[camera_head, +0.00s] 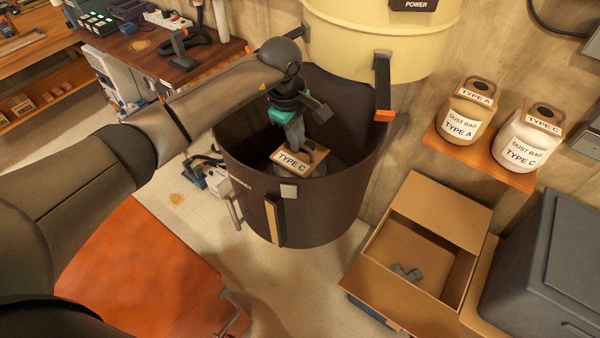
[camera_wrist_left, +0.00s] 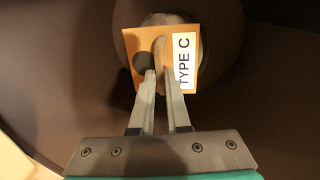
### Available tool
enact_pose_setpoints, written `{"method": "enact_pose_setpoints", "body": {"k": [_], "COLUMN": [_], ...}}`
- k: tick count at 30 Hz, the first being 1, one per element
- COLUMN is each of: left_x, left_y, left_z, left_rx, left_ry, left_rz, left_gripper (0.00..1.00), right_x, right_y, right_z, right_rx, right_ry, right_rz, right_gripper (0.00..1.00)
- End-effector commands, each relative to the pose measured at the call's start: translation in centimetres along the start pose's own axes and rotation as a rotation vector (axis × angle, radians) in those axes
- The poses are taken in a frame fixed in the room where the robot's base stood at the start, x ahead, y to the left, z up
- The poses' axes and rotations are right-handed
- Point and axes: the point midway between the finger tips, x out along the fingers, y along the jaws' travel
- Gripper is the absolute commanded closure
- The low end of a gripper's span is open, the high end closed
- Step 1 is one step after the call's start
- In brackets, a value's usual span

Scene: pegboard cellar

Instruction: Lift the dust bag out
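The dust bag's tan collar plate, marked TYPE C (camera_head: 291,161), lies inside the dark open drum (camera_head: 300,222), with a little greyish bag showing below it. In the left wrist view the collar (camera_wrist_left: 185,38) has a dark round hole and a raised tan tab. My left gripper (camera_head: 301,147) reaches down into the drum from above. Its fingers (camera_wrist_left: 160,78) are close together on either side of the tab and look closed on it. The bag's lower part is hidden by the collar and drum. My right gripper is not in view.
The cream power unit (camera_head: 380,45) hangs over the drum's back. Spare bags type A (camera_head: 461,125) and type C (camera_head: 522,150) stand on a wooden shelf (camera_head: 490,162). An open cardboard box (camera_head: 385,285) with grey scraps sits right of the drum. An orange surface (camera_head: 140,275) lies front left.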

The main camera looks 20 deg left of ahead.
Motion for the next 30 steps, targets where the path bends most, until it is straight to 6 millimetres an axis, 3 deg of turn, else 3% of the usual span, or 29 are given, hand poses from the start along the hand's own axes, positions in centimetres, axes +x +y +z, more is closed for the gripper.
{"method": "enact_pose_setpoints", "body": {"k": [3, 22, 30], "left_x": [0.0, -0.4, -3.1], "left_y": [0.0, 0.2, 0.8], "left_z": [0.0, 0.0, -0.1], "left_rx": [0.0, 0.0, 0.001], "left_ry": [0.0, 0.0, 0.002], "left_rz": [0.0, 0.005, 0.009], "left_gripper": [1.0, 1.0, 1.0], "right_x": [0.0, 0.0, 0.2], "right_y": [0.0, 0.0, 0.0], "right_z": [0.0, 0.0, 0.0], "right_rx": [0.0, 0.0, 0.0], "right_ry": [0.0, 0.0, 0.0], "right_rz": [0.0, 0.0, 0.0], "right_gripper": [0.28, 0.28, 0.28]}}
